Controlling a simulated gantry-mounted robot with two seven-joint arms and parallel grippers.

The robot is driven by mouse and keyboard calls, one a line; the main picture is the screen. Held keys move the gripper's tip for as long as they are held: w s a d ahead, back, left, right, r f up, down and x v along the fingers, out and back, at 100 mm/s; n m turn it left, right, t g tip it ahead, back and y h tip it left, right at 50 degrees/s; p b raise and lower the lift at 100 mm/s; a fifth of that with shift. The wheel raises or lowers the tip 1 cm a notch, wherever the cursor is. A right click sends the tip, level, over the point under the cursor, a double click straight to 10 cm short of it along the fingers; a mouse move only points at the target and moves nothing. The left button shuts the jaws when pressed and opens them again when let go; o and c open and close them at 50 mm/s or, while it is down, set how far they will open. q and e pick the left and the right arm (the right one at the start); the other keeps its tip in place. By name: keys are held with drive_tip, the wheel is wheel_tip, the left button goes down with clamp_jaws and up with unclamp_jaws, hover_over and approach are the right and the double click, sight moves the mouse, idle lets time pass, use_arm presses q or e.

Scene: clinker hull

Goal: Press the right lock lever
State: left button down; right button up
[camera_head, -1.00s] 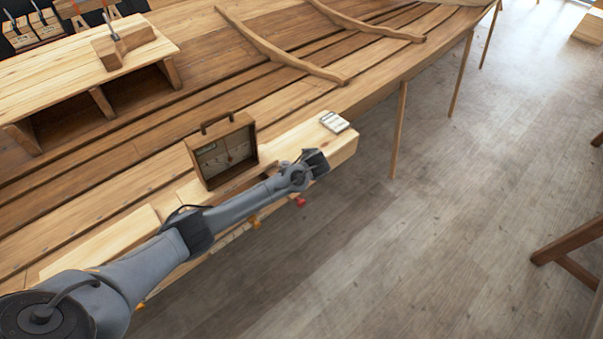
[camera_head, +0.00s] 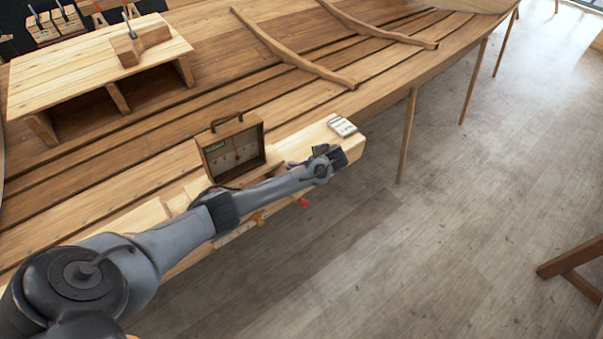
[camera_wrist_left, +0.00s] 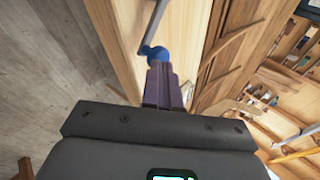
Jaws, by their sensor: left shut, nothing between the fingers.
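My left gripper (camera_head: 342,157) is at the right end of the pale wooden beam (camera_head: 318,134) along the hull's edge. In the left wrist view its dark purple fingers (camera_wrist_left: 162,84) are shut, with nothing between them. A blue knob (camera_wrist_left: 155,53) on a grey lever (camera_wrist_left: 153,26) is just beyond the fingertips; I cannot tell whether they touch. The blue knob is hidden in the head view. A red knob (camera_head: 304,202) and a yellow knob (camera_head: 259,219) show below the beam, left of the gripper. My right gripper is not in view.
A wooden box with a dial face (camera_head: 232,151) stands on the beam behind my left arm. A small white block (camera_head: 342,126) lies near the beam's right end. A support post (camera_head: 407,135) stands right of the gripper. Open floor (camera_head: 450,240) lies to the right.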

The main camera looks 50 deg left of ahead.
use_arm(q)
drive_tip(key=shift+a, duration=0.1)
idle(0.6)
drive_tip(key=shift+r, duration=0.1)
idle(0.4)
drive_tip(key=p+v, duration=0.9)
drive_tip(key=p, duration=0.2)
drive_tip(key=shift+s+r, duration=0.25)
drive_tip(key=shift+s, duration=0.25)
